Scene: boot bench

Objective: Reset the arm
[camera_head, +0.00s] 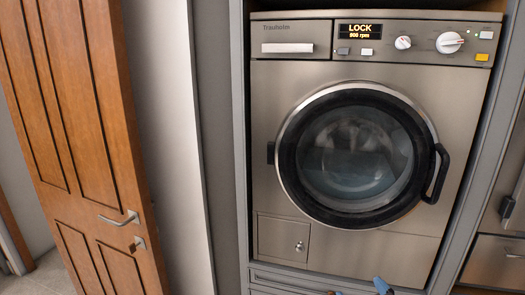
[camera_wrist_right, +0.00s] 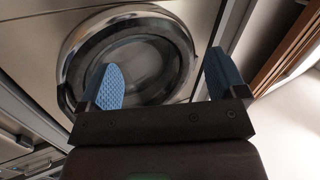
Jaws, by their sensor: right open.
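My right gripper (camera_wrist_right: 165,78) shows in the right wrist view with its two blue fingers wide apart and nothing between them. In the head view only the blue tips of the right gripper (camera_head: 360,290) show at the bottom edge, below and in front of the washing machine (camera_head: 262,150). The round door (camera_head: 355,150) of the machine is shut, with a black handle (camera_head: 438,174) on its right side. The same round door (camera_wrist_right: 140,50) shows beyond the fingers in the right wrist view. My left gripper is not in view.
The machine's display (camera_head: 360,31) reads LOCK and an rpm figure. The machine sits in a grey cabinet frame (camera_head: 240,130), with a drawer front (camera_head: 275,280) below it. A brown wooden door (camera_head: 80,110) with a metal handle (camera_head: 120,217) stands at the left.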

